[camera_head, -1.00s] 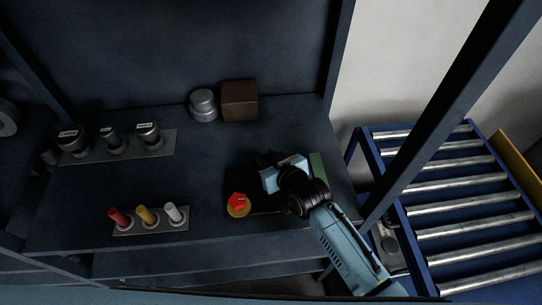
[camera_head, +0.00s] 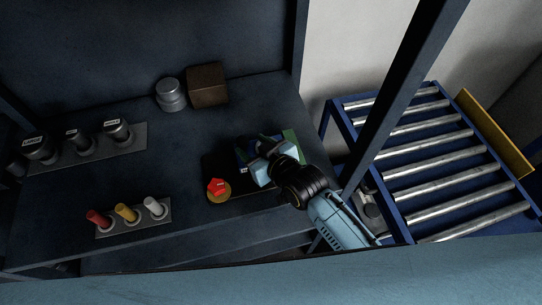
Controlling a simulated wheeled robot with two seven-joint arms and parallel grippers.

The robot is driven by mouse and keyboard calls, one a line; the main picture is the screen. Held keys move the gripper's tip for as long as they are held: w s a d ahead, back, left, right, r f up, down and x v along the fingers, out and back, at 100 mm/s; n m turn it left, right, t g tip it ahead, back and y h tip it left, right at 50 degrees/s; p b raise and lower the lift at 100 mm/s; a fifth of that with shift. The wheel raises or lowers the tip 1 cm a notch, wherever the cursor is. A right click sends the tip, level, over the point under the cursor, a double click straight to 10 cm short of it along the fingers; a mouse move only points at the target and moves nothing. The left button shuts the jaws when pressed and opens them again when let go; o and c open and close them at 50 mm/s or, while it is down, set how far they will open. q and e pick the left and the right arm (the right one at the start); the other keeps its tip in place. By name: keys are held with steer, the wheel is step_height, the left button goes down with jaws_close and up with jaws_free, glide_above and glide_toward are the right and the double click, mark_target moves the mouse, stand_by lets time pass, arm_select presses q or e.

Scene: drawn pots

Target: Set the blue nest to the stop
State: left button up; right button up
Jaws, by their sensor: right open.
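My right gripper (camera_head: 259,160) is open above a dark plate (camera_head: 213,163) on the bench. A blue piece (camera_head: 242,154), likely the blue nest, shows just left of its fingers and partly under them. The gripper hides most of it, and I cannot tell whether the fingers touch it. A green part (camera_head: 291,137) lies just behind and right of the gripper; I cannot tell whether it is the stop. A red piece (camera_head: 217,186) sits on a round tan disc (camera_head: 219,197) at the plate's front left. My left gripper is not in view.
A rack (camera_head: 104,232) with red, yellow and white handles stands front left. Dark cylinders (camera_head: 117,130) stand in a grey holder behind it. A metal canister (camera_head: 170,95) and a brown box (camera_head: 207,84) are at the back. A dark post (camera_head: 402,90) and roller conveyor (camera_head: 440,165) are right.

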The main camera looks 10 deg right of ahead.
steer(key=v, duration=0.8)
steer(key=shift+s+d, duration=0.1)
steer(key=s+d+f+m+g+h, duration=0.2)
steer(key=s+d+m+g+h, duration=0.4)
steer(key=s+d, duration=1.05)
step_height(320, 180, down, 32)
steer(key=s+d+n+g+h+b, duration=0.1)
steer(key=s+n+g+b, duration=0.15)
steer(key=b, duration=0.45)
steer(key=s+d+f+g+b, duration=0.1)
steer(key=s+f+b, duration=0.1)
steer(key=s+f, duration=0.5)
steer(key=s+d+f+g+b, duration=0.1)
steer(key=s+d+f+b, duration=0.1)
steer(key=s+f, duration=0.6)
step_height(320, 180, down, 5)
steer(key=shift+s+b, duration=0.3)
steer(key=shift+b, duration=0.2)
